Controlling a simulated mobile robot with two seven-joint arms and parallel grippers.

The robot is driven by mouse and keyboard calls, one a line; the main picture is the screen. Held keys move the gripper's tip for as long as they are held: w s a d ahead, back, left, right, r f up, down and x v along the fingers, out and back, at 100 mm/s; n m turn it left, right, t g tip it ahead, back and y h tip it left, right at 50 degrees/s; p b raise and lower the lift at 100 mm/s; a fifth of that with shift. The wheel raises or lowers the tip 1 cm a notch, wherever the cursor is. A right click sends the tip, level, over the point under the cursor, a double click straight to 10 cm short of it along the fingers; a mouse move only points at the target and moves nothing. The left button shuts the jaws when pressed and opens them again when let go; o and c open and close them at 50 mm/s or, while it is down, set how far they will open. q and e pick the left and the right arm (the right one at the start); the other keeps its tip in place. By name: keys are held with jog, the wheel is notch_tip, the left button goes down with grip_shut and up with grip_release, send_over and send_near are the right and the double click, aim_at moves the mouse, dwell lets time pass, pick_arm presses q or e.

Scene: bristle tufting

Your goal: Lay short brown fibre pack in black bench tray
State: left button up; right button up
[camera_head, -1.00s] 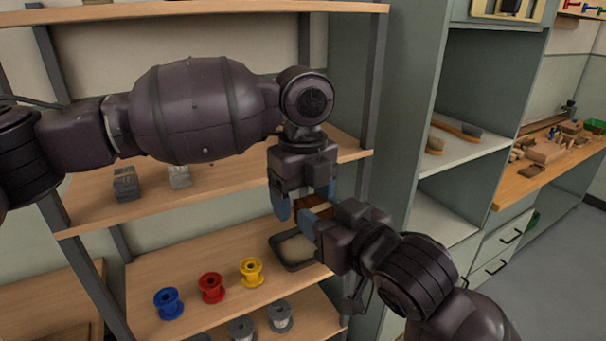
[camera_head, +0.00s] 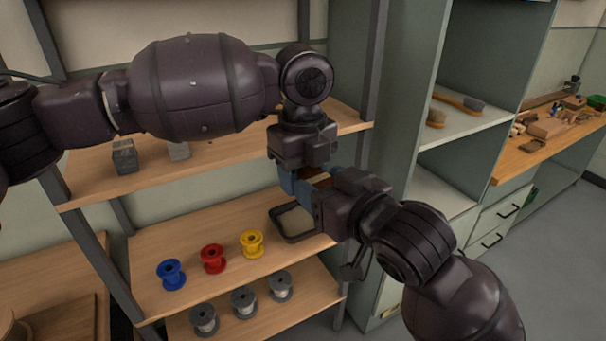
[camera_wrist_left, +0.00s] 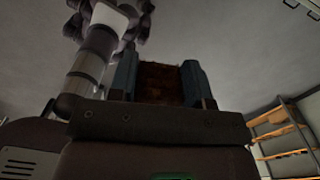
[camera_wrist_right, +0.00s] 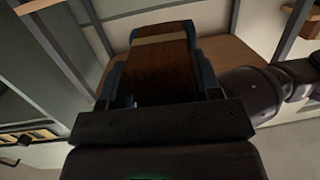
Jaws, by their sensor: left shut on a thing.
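The brown fibre pack (camera_head: 320,178) is between my two grippers, above the shelf and mostly hidden by them in the head view. My left gripper (camera_wrist_left: 160,82) points down from above and is shut on the pack, with dark brown fibre between its blue fingers in the left wrist view. My right gripper (camera_wrist_right: 160,80) reaches in from the right. Its blue fingers lie along both sides of the pack, which shows a pale band in the right wrist view; whether they press on it is unclear. A black-rimmed tray (camera_head: 290,240) lies on the shelf below, partly hidden.
Blue (camera_head: 171,275), red (camera_head: 213,258) and yellow (camera_head: 252,243) spools stand left of the tray. Several grey spools (camera_head: 243,302) are on the shelf below. Grey blocks (camera_head: 125,158) sit on the upper shelf. A grey cabinet (camera_head: 400,150) stands to the right.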

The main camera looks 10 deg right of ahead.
jog(key=shift+o, duration=1.3)
